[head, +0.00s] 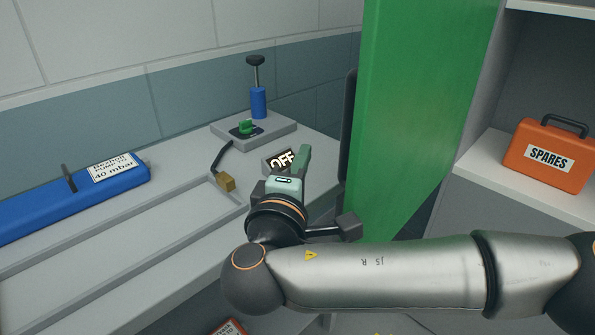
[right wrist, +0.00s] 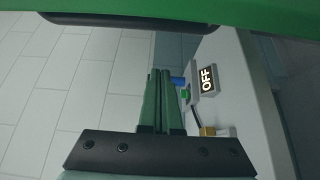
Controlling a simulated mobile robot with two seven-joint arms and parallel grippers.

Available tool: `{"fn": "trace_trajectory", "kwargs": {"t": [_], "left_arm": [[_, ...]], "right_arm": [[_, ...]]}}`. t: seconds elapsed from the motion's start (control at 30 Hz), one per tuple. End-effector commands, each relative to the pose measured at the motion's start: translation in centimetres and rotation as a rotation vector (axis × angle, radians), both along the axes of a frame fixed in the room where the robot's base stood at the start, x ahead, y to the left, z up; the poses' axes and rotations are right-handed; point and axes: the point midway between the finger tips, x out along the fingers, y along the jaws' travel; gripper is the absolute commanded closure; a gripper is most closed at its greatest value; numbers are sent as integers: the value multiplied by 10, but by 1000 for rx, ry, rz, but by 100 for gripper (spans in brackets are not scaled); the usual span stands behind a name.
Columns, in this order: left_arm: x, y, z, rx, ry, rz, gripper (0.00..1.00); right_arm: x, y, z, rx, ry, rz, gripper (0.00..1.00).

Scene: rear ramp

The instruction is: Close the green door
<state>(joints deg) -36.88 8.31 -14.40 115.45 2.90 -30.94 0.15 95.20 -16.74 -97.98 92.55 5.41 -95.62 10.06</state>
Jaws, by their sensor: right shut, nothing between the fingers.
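The green door (head: 425,100) stands open, its broad face running from the top of the head view to beside my right arm. A dark upright handle-like bar (head: 348,135) is on its left side. In the right wrist view the green door (right wrist: 240,20) crosses the top, with a dark bar (right wrist: 120,22) below its edge. My right gripper (head: 304,155) is left of the door, above the grey bench. Its green fingers (right wrist: 160,75) are shut together and empty. I cannot tell whether the gripper or wrist touches the door. My left gripper is not in view.
The grey bench (head: 120,275) holds a blue bar (head: 75,200), an OFF sign (head: 280,160), a brass block (head: 227,182) and a blue post (head: 258,102) on a grey plinth. Right of the door, an orange SPARES case (head: 548,157) sits on a shelf.

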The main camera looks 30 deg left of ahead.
Motion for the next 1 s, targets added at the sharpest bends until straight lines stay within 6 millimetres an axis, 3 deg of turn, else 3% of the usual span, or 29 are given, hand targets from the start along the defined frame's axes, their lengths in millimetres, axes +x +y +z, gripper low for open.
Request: {"fn": "trace_trajectory", "kwargs": {"t": [0.17,0.5,1.0], "left_arm": [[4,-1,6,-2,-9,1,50],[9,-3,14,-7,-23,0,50],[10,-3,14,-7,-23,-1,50]], "right_arm": [[27,4,1,-1,-1,-3,100],[21,-30,1,-1,0,0,100],[20,-35,-1,0,0,-1,100]]}}
